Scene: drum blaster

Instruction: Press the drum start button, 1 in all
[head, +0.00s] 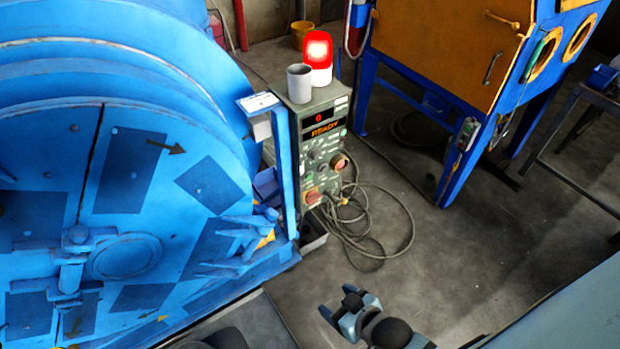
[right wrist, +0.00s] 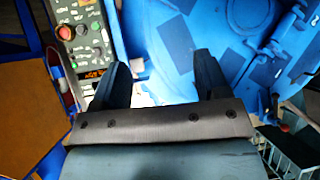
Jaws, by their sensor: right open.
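The grey-green control box (head: 311,163) stands beside the blue drum (head: 140,150), with a lit display reading READY (head: 325,129). Its front has several small buttons, a round orange-red knob (head: 339,161) and a red knob (head: 312,197) lower down. Labels are too small to tell which is the start button. In the right wrist view, a green button (right wrist: 81,29) and a red button (right wrist: 66,33) show on the panel. My right gripper (head: 338,302) is open and empty, in front of the box and apart from it. My left gripper is not visible.
A lit red beacon (head: 319,50) and a grey cup (head: 300,83) are on top of the box. Loose cables (head: 365,235) lie on the floor beside it. A blue-framed orange cabinet (head: 440,45) stands at the back right.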

